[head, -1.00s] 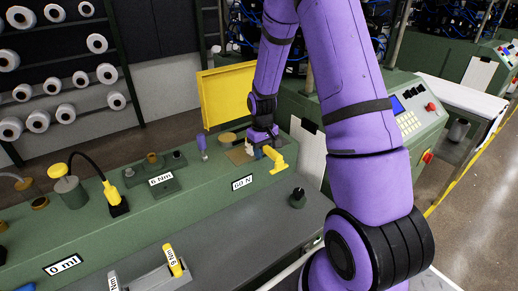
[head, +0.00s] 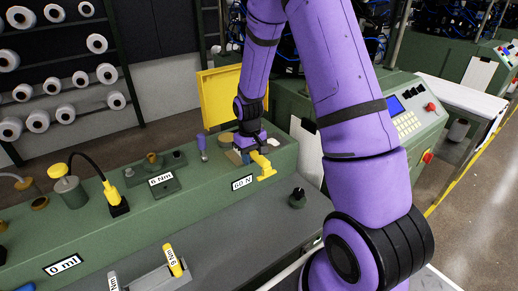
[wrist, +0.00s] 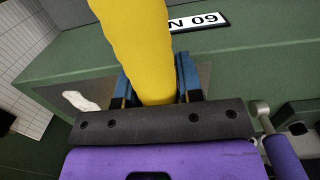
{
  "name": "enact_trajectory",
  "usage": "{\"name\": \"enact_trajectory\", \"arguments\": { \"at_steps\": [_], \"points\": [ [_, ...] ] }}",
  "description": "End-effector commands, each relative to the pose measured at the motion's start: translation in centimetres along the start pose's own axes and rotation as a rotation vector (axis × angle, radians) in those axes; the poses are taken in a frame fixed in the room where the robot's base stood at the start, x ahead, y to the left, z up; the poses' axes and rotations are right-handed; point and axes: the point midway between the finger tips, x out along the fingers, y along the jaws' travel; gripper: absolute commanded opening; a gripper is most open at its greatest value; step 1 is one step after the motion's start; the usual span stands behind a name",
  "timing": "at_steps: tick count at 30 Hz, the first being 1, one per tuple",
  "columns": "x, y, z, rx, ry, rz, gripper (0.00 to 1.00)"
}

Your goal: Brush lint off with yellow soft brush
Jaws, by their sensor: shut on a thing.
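The yellow brush (head: 263,166) is in my gripper (head: 247,149), at the right end of the green bench top. In the wrist view, the blue fingers of my gripper (wrist: 154,80) are shut on the yellow brush (wrist: 133,38), one on each side. Its bristles cannot be made out. A pale, irregular patch that looks like lint (wrist: 80,101) lies on a dark grey plate (wrist: 60,90), left of the fingers and apart from the brush. A small pale spot (head: 273,142) shows right of my gripper in the head view.
A yellow upright panel (head: 220,95) stands behind the bench. A purple-handled tool (head: 202,146) stands just left of my gripper. A label (head: 242,182) is on the bench front. A black knob (head: 298,196) stands on the grey lower surface, which is mostly clear.

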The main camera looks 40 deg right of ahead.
Motion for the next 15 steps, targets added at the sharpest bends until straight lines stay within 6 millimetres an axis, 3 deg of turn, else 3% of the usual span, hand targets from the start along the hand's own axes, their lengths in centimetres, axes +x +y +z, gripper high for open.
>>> {"name": "enact_trajectory", "arguments": {
  "at_steps": [10,15],
  "points": [
    [0.02,-0.11,0.01,0.0,0.0,0.0,0.01],
    [0.02,0.76,0.0,0.001,0.0,0.0,0.01]
  ]
}}
